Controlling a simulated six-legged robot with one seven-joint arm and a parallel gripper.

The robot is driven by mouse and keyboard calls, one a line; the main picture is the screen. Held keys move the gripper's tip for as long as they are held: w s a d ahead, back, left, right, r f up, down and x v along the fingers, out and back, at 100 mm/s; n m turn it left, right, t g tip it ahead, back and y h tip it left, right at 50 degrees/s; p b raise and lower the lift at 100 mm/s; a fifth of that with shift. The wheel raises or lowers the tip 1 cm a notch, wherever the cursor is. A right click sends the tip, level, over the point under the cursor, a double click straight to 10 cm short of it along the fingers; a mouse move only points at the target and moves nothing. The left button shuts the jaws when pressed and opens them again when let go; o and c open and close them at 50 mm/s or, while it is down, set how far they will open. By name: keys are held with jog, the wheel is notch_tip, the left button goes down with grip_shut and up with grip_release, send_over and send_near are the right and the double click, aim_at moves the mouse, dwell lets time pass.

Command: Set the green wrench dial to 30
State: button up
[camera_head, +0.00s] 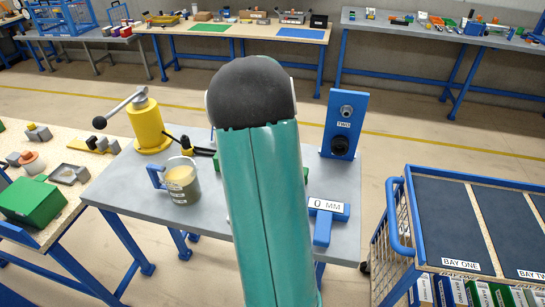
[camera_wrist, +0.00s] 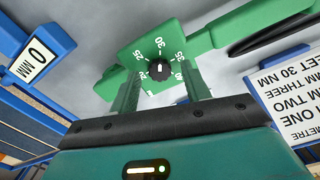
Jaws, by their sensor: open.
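The green wrench (camera_wrist: 125,52) lies across the upper middle of the wrist view. Its flat green head carries a round black dial knob (camera_wrist: 160,72) ringed by white numbers, with 25, 30 and 35 readable. The knob's small white mark appears to point up toward 30. My gripper (camera_wrist: 160,86) is open, with one green finger on each side of the knob and a gap around it. I cannot tell whether either finger touches the knob. In the head view my arm hides most of the wrench; only a green bit (camera_head: 305,174) shows beside it.
A blue gauge reading 0 MM (camera_head: 328,209) lies on the grey table (camera_head: 110,190), right of my arm. A mug (camera_head: 181,182), a yellow device (camera_head: 147,125) and a blue upright panel (camera_head: 343,115) also stand there. A printed sign (camera_wrist: 295,105) shows at right in the wrist view.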

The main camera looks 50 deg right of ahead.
notch_tip(320, 180, up, 13)
dwell(0.3)
jog(key=shift+r, duration=0.1)
dwell(0.4)
jog(key=w+a+r+n+t, duration=0.1)
jog(key=a+r+n, duration=0.25)
jog(key=a, duration=0.85)
jog(key=a+r+n+t, duration=0.2)
jog(key=a+n, duration=0.3)
jog(key=a, duration=0.7)
jog(key=s+a+f+n+t, duration=0.1)
jog(key=s+a+n, duration=0.3)
jog(key=a, duration=0.4)
jog(key=s+a+f+n+t, duration=0.1)
jog(key=s+a+n, duration=0.3)
jog(key=a, duration=0.5)
jog(key=shift+s+a+f+t, duration=0.15)
jog(key=shift+s+f+t, duration=0.2)
jog(key=shift+s, duration=0.15)
jog(key=shift+c, duration=1.2)
jog(key=shift+a+n, duration=0.15)
jog(key=shift+n, duration=0.1)
